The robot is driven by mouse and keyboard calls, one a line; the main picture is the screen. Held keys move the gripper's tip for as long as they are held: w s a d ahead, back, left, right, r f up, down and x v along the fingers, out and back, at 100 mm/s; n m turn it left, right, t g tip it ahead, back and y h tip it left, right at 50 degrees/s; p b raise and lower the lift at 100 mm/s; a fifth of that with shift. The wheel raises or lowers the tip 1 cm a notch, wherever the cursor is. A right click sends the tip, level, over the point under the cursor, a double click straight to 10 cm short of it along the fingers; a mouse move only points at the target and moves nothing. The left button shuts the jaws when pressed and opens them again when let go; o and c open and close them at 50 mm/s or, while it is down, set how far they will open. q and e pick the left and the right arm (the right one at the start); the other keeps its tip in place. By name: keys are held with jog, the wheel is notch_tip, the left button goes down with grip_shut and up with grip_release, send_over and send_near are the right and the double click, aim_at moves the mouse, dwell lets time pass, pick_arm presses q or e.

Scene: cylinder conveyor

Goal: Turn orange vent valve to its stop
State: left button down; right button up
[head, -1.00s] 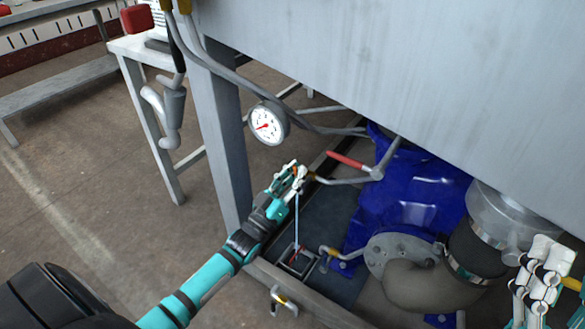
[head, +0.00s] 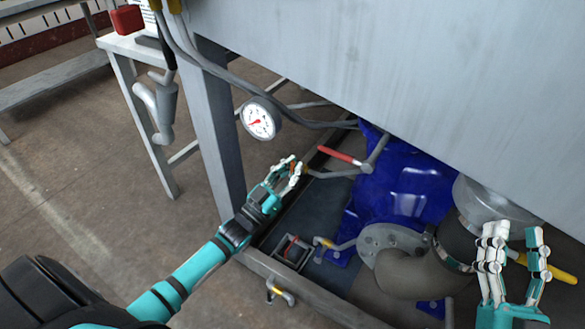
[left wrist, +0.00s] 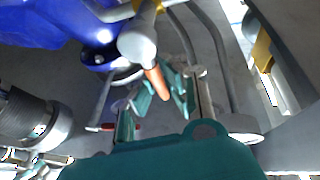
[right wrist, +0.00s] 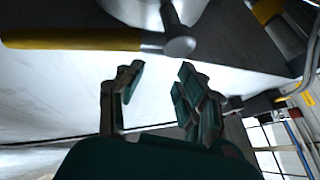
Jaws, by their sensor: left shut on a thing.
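The orange vent valve handle (left wrist: 157,82) shows between the fingers of my left gripper (left wrist: 158,95) in the left wrist view, on the end of a pale pipe. In the head view only a small orange bit (head: 304,168) shows at the fingertips of my left gripper (head: 295,172), beside the grey pipe by the blue pump. My left gripper is shut on this handle; the fingers hide part of it. My right gripper (head: 512,250) is open and empty at the lower right. It also shows open in the right wrist view (right wrist: 155,82).
A pressure gauge (head: 259,118) hangs above my left gripper beside a grey table leg (head: 212,130). A red lever (head: 339,155) sits by the blue pump (head: 405,190). A yellow handle (head: 560,274) is beside my right gripper. The grey tank (head: 400,70) overhangs the area.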

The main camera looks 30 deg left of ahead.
pick_arm(q)
jog(key=c, duration=1.3)
grip_release()
jog(key=shift+d+f, duration=0.1)
jog(key=shift+c, duration=0.2)
jog(key=v, duration=1.2)
